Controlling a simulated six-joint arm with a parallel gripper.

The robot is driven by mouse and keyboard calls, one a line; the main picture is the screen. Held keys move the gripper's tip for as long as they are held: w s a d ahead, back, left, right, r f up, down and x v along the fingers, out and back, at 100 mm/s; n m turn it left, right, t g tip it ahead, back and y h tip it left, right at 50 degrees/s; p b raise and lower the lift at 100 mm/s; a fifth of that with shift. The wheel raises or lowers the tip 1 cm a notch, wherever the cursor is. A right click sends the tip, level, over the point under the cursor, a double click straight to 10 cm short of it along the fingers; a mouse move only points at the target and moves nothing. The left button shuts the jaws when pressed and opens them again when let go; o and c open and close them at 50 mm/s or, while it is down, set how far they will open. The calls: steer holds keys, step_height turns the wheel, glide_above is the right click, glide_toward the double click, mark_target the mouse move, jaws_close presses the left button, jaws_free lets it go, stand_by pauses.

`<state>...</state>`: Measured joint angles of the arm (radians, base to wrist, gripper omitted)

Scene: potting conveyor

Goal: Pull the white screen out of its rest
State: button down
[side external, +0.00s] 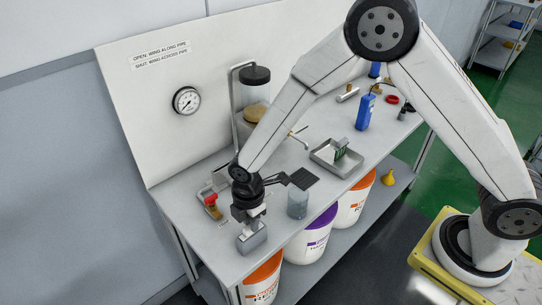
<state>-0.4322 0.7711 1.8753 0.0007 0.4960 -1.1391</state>
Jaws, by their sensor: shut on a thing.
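My gripper (249,217) points down at the front left of the bench, directly above a small grey metal rest (252,239). Its jaws are shut on the white screen at the top of this rest. The screen is almost wholly hidden by the fingers and the rest, so I cannot tell how deep it sits in the slot.
A clear beaker (298,204) stands close to the right of my gripper. A tray with a red-handled fitting (211,200) is at the left. Behind are a tall cylinder (256,95), a metal tray (323,156) and a blue bottle (366,111). Buckets (312,238) stand below.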

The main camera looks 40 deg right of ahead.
steer(key=shift+r, duration=3.4)
steer(key=shift+r, duration=1.25)
steer(key=shift+r, duration=0.25)
step_height(320, 180, up, 7)
steer(key=shift+f, duration=0.2)
stand_by(1.2)
steer(key=shift+w, duration=0.1)
stand_by(0.4)
